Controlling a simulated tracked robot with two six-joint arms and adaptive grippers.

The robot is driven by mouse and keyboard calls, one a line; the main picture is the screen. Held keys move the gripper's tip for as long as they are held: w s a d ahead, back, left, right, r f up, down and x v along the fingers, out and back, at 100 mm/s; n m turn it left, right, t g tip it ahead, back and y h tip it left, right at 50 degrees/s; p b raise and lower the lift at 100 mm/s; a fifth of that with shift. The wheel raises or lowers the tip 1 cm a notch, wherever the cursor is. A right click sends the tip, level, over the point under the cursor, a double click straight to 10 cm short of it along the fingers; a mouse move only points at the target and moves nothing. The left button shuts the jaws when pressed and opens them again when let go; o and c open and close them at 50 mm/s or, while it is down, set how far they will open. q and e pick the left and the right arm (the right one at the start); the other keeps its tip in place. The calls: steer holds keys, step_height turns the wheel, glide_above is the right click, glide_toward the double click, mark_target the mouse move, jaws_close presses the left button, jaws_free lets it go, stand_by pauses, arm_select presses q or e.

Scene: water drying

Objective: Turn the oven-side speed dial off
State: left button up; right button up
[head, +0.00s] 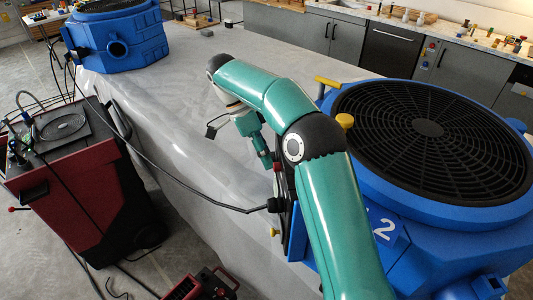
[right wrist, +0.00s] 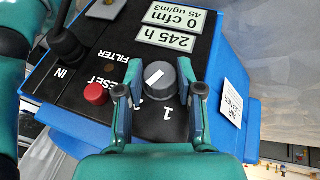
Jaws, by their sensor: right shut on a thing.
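The speed dial (right wrist: 161,77) is a dark round knob with a white pointer mark, on the black panel of a blue machine. A white "1" is printed beside it, on the gripper's side. My right gripper (right wrist: 161,94) is shut on the dial, one finger on each side. In the head view my right gripper (head: 268,163) is at the side of the blue air machine (head: 420,235), where the dial is hidden. The panel display (right wrist: 172,16) reads 0 cfm. My left gripper is out of view.
A red reset button (right wrist: 96,93) sits close beside one finger. A black plug (right wrist: 66,46) with a cable is at the IN label. Another blue machine (head: 118,42) stands far left.

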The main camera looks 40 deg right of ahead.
steer(key=shift+r, duration=0.15)
steer(key=o, duration=1.2)
steer(key=shift+w, duration=0.1)
steer(key=shift+c, duration=0.2)
steer(key=a+r+m+t+h+b, duration=0.1)
steer(key=a+r+t+h+b, duration=0.2)
steer(key=r, duration=0.4)
steer(key=a+r+t+h+b, duration=0.1)
steer(key=a+r+t+b, duration=0.1)
steer(key=a+r, duration=0.4)
steer(key=d+b+x, duration=0.1)
steer(key=b+x, duration=0.2)
steer(key=x, duration=1.2)
steer(key=shift+d, duration=0.3)
